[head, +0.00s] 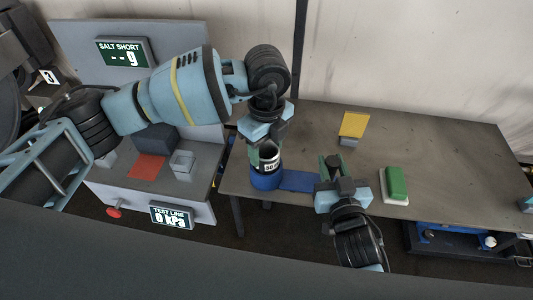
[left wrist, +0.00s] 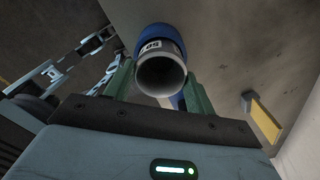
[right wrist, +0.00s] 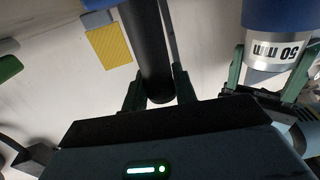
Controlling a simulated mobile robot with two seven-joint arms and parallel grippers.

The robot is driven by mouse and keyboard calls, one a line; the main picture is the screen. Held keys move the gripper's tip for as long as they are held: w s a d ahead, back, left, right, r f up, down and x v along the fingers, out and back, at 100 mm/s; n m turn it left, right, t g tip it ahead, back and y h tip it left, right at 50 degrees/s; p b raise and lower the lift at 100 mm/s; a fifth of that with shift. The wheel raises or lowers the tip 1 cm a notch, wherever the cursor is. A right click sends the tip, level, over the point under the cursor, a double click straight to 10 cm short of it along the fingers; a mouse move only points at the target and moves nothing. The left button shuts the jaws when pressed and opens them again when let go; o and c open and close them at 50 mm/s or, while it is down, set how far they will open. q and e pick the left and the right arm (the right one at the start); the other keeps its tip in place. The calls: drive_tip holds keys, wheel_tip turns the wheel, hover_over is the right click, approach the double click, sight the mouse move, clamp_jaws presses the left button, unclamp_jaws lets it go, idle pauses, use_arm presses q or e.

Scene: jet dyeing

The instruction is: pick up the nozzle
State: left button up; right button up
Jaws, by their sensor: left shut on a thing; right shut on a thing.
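The nozzle, a silver tube with a "50 mm" label (head: 269,160), stands upright at the table's left front. A blue round part (head: 266,181) is directly below it. The tube's open end (left wrist: 161,76) faces the camera in the left wrist view, and its label shows in the right wrist view (right wrist: 277,51). My left gripper (head: 265,150) is shut on the nozzle, with its green fingers on either side. My right gripper (head: 332,163) is shut on a dark cylinder (right wrist: 149,45), to the right of the nozzle and apart from it. I cannot tell what the cylinder belongs to.
A yellow plate on a grey block (head: 353,125) and a green block on a white base (head: 396,184) are on the table (head: 440,150). A grey station with displays (head: 195,157) stands left. The table's right side is mostly clear.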

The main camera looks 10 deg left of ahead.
sight(267, 151)
use_arm(q)
wheel_tip(267, 151, up, 8)
drive_tip(key=shift+f, duration=0.1)
use_arm(e)
drive_tip(key=o, duration=1.1)
wheel_tip(267, 151, up, 10)
use_arm(q)
drive_tip(key=shift+s, duration=0.1)
use_arm(e)
drive_tip(key=shift+s, duration=0.1)
idle(0.4)
